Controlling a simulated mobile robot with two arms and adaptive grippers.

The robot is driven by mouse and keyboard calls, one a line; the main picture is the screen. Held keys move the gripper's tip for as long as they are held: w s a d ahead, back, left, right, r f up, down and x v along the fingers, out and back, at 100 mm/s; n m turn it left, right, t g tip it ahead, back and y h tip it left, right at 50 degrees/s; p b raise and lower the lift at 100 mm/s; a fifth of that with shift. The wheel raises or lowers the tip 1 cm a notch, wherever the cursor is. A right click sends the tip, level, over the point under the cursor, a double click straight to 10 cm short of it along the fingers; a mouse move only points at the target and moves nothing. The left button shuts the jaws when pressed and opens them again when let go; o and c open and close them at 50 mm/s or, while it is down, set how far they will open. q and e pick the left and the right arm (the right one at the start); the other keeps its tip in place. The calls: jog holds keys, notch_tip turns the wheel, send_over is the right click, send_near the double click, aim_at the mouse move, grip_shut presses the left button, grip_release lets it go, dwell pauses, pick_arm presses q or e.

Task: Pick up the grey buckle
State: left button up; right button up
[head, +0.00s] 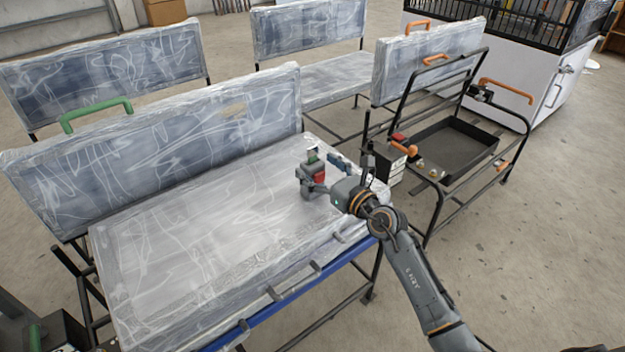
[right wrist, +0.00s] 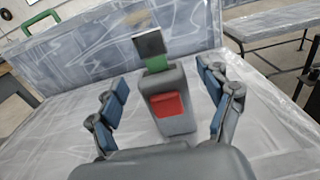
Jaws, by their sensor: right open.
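The grey buckle (right wrist: 172,107) stands upright on the plastic-wrapped seat (head: 170,270). It has a red button on its front and a green piece with a dark plate at its top. In the head view the buckle (head: 306,178) is at the right end of the seat, partly behind my gripper. My right gripper (right wrist: 160,98) is open, with its blue-padded fingers apart on the left and right of the buckle. Gaps show between the fingers and the buckle in the right wrist view. In the head view my right gripper (head: 322,172) reaches in from the right. My left gripper is not in view.
A wrapped backrest (head: 170,145) with a green handle (head: 95,114) rises behind the seat. To the right stands a black frame with a tray (head: 455,150) and orange handles. Other wrapped benches are behind. The seat left of the buckle is clear.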

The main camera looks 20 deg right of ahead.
jog(key=shift+x, duration=1.15)
jog(key=c, duration=1.4)
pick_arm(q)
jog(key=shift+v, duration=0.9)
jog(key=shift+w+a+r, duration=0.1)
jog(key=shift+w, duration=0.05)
pick_arm(e)
jog(key=shift+r, duration=0.2)
